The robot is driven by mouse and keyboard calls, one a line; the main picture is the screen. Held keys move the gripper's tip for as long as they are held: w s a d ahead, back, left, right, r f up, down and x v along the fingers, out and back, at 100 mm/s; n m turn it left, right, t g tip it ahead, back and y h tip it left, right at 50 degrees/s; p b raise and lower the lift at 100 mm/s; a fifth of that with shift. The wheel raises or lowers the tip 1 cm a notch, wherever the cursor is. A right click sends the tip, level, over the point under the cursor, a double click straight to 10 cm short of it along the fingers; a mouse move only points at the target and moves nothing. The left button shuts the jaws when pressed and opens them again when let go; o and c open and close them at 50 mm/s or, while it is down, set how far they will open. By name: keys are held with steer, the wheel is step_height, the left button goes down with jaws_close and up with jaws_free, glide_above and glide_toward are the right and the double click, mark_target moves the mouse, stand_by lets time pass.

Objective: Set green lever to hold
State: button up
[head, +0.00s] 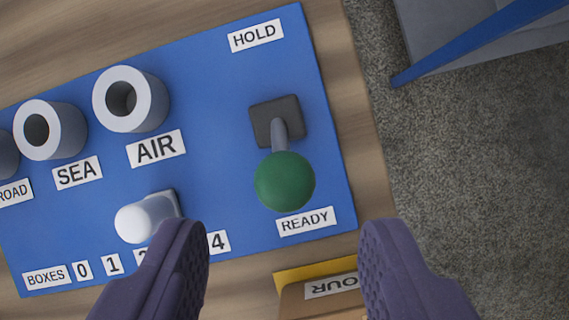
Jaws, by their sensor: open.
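The green lever (285,181) has a round green knob on a grey stem that rises from a dark square base (278,121). It sits on a blue panel (215,110). The knob leans toward the READY label (303,221), just above it. The HOLD label (256,36) is at the panel's top, beyond the base. My gripper (285,245) is open, with purple padded fingers at the bottom left and bottom right. The knob lies a little above the gap between the fingertips, and neither finger visibly touches it.
Grey sockets stand by the AIR label (156,148) and SEA label (77,173). A white knob (146,218) stands close to my left finger, above the BOXES number row. A yellow-edged box (300,285) lies below the panel. Grey carpet (450,170) is at right.

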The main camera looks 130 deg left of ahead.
mark_target(285, 202)
steer(key=b+x, duration=0.1)
steer(key=x, duration=0.5)
steer(key=shift+w+f, duration=0.1)
steer(key=shift+f, duration=0.05)
jaws_close()
